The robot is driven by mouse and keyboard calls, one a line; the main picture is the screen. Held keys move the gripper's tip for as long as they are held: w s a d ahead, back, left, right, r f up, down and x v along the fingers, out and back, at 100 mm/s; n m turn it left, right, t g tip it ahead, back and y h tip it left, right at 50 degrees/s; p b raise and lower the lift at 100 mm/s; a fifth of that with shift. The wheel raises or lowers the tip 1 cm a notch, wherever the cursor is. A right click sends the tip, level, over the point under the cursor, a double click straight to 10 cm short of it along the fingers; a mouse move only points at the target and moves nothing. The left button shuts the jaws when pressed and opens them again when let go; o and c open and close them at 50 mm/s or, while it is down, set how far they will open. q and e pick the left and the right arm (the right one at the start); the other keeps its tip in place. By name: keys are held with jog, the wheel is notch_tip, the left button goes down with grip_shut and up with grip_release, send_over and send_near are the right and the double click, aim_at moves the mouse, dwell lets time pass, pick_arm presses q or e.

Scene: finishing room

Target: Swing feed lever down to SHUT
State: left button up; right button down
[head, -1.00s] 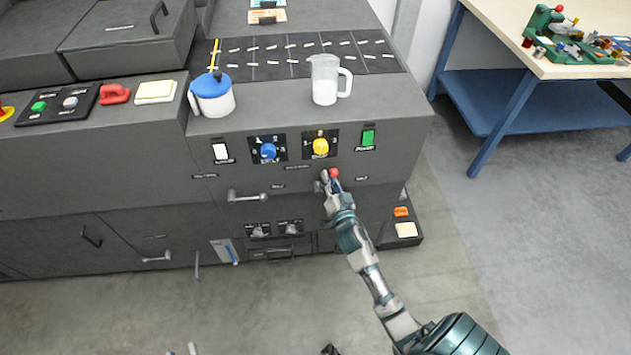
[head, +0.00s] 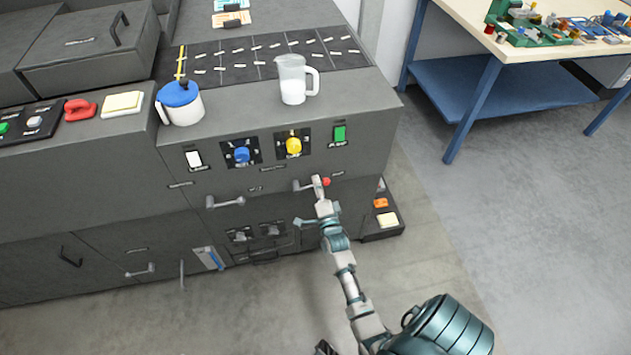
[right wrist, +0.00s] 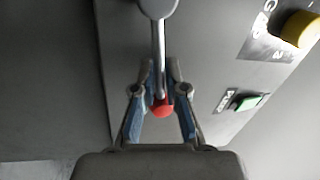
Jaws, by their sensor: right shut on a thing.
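The feed lever is a short grey bar with a red knob (head: 326,181) on the dark grey machine front (head: 365,165). In the head view it points right from its pivot, close to level and tilted slightly up. In the right wrist view its shaft (right wrist: 158,55) runs from the round pivot to the red knob (right wrist: 162,108). My right gripper (head: 320,187) is shut on the lever near the knob, with a finger (right wrist: 140,105) on each side of the shaft. Lettering near the lever is too small to read. My left gripper is not in view.
Above the lever are a yellow dial (head: 294,146), a blue dial (head: 242,154) and a green switch (head: 340,133). A clear jug (head: 292,80) and a blue-lidded white pot (head: 181,103) stand on top. A grey handle (head: 226,202) sits left of the lever. Floor (head: 465,225) at right is clear.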

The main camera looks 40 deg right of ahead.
jog(key=shift+s+f+m+h, duration=0.1)
jog(key=shift+f+m+h, duration=0.15)
jog(key=shift+f+m, duration=0.35)
jog(key=shift+f+m+h, duration=0.25)
jog(key=shift+m, duration=0.55)
jog(key=shift+f, duration=0.1)
jog(key=c, duration=1.2)
grip_release()
jog(key=shift+d, duration=0.1)
jog(key=v, duration=1.2)
jog(key=shift+r, duration=0.2)
